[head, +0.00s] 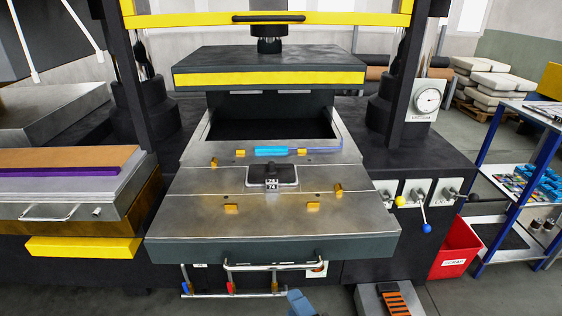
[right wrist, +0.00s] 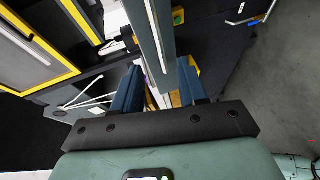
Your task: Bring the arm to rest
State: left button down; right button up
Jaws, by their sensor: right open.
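My right gripper (head: 300,303) shows only as a small blue piece at the bottom edge of the head view, in front of the press table and low. In the right wrist view my right gripper (right wrist: 160,82) has its two blue fingers apart, with no object held between them. A long grey-green part passes behind the gap there. The rest of my right arm is out of the head view. My left gripper is not seen.
The press table (head: 300,222) carries a dark block labelled 74 (head: 271,174) and a blue-handled tool (head: 271,151). A rail (head: 275,267) runs below its front edge. A red bin (head: 457,249) and blue-framed shelf (head: 495,140) stand right.

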jog(key=s+d+f+m+g+h+p, duration=0.2)
jog(key=d+f+m+g+p, duration=0.3)
jog(key=f, duration=0.8)
jog(key=s+d+f+m+g+h+p, duration=0.15)
jog(key=f+m+g, duration=0.25)
jog(key=f+m, duration=0.65)
jog(key=s+d+f+m+g+p, duration=0.1)
jog(key=s+f+m+g+p, duration=0.2)
jog(key=s+f+m+g, duration=0.3)
jog(key=s+f+m+y, duration=0.1)
jog(key=s+f+m, duration=0.3)
jog(key=s+f, duration=0.4)
jog(key=shift+s+g, duration=0.3)
jog(key=shift+s, duration=1.1)
jog(key=shift+d, duration=0.2)
